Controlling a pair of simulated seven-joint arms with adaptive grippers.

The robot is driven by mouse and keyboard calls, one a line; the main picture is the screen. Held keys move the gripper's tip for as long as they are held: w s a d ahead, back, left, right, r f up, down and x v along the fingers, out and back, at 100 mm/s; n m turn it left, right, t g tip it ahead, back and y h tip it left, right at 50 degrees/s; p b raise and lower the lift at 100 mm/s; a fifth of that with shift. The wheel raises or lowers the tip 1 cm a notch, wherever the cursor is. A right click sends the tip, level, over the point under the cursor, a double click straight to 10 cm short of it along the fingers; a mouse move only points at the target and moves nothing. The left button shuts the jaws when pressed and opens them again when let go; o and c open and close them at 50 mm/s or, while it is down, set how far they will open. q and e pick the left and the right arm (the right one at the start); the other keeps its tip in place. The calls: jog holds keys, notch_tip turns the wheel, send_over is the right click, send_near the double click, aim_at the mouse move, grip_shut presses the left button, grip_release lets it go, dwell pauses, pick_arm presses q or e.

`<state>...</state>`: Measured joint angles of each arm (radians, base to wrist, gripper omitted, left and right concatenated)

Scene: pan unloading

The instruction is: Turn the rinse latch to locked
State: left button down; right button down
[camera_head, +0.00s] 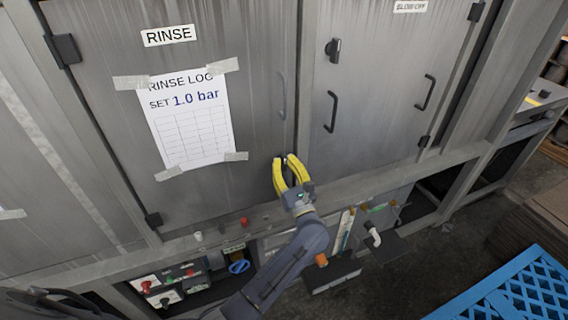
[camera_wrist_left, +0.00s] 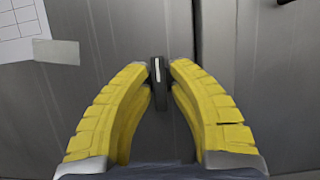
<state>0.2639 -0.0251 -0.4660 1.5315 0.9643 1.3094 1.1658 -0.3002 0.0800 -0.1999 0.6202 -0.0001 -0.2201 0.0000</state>
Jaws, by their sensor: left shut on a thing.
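The rinse latch (camera_wrist_left: 158,75) is a small dark handle with a pale stripe, low on the rinse door (camera_head: 230,120) near its right edge. In the left wrist view it stands about upright, tilted slightly. My left gripper (camera_head: 285,158) has yellow fingers, shut on the latch, one fingertip on each side; the same gripper fills the left wrist view (camera_wrist_left: 159,70). In the head view the fingers hide most of the latch. The RINSE label (camera_head: 169,36) is at the top of this door. My right gripper is not in view.
A taped rinse log sheet (camera_head: 190,122) hangs on the door. A grey handle (camera_head: 282,97) is above my gripper. The blow-off door to the right has a dark latch (camera_head: 333,48) and handle (camera_head: 331,112). A ledge with small items (camera_head: 244,221) runs below. A blue pallet (camera_head: 520,290) is lower right.

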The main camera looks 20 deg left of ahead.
pick_arm(q)
jog(key=shift+a+r, duration=0.1)
jog(key=shift+r, duration=0.1)
jog(key=c, duration=1.5)
grip_release()
jog(key=shift+o, duration=0.2)
jog(key=shift+f, duration=0.1)
jog(key=v, duration=1.2)
